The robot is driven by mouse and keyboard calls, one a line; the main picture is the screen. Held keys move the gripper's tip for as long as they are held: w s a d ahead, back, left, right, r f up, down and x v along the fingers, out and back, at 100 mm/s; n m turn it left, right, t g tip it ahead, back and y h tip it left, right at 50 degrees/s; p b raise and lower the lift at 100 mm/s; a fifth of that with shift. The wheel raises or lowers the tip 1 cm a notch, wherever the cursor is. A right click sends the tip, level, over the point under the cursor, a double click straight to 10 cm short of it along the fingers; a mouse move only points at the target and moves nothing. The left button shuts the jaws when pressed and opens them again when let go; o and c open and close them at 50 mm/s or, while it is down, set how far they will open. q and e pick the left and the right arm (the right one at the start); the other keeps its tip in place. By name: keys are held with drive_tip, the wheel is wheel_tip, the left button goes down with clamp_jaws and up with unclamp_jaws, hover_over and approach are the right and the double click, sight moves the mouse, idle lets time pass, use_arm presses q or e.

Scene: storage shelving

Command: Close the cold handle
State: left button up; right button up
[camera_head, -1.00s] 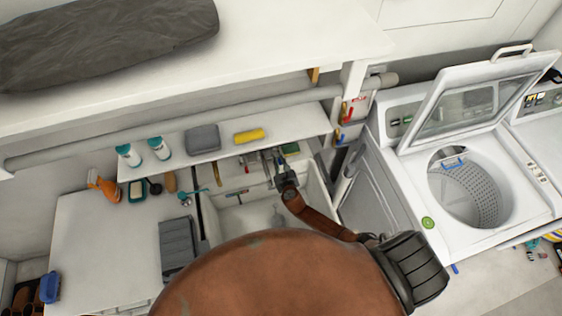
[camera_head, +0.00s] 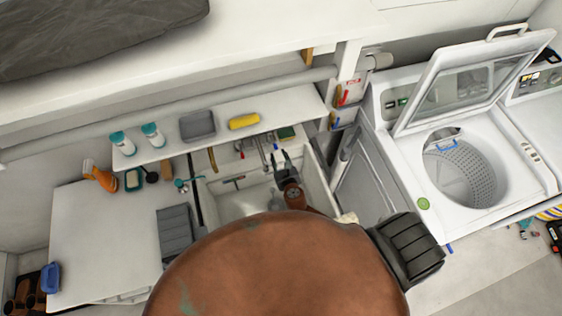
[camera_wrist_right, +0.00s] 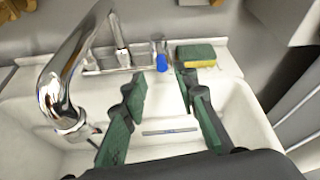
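The blue-marked cold handle (camera_wrist_right: 161,62) stands upright on the back ledge of the white sink (camera_wrist_right: 30,112) in the right wrist view. The chrome faucet spout (camera_wrist_right: 58,85) curves down close to the camera on the left. My right gripper (camera_wrist_right: 160,77) is open and empty, its green-padded fingers apart, with the handle showing just beyond the gap between the fingertips. I cannot tell if they touch it. In the head view the right gripper (camera_head: 283,158) is over the back of the sink (camera_head: 245,203). My left gripper is not in view.
A yellow-green sponge (camera_wrist_right: 196,55) lies right of the handle. A shelf (camera_head: 220,135) with a grey box (camera_head: 197,126) and a yellow item (camera_head: 244,121) hangs behind the sink. An open washing machine (camera_head: 470,210) stands to the right.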

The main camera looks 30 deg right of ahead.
drive_tip(key=shift+v, duration=2.05)
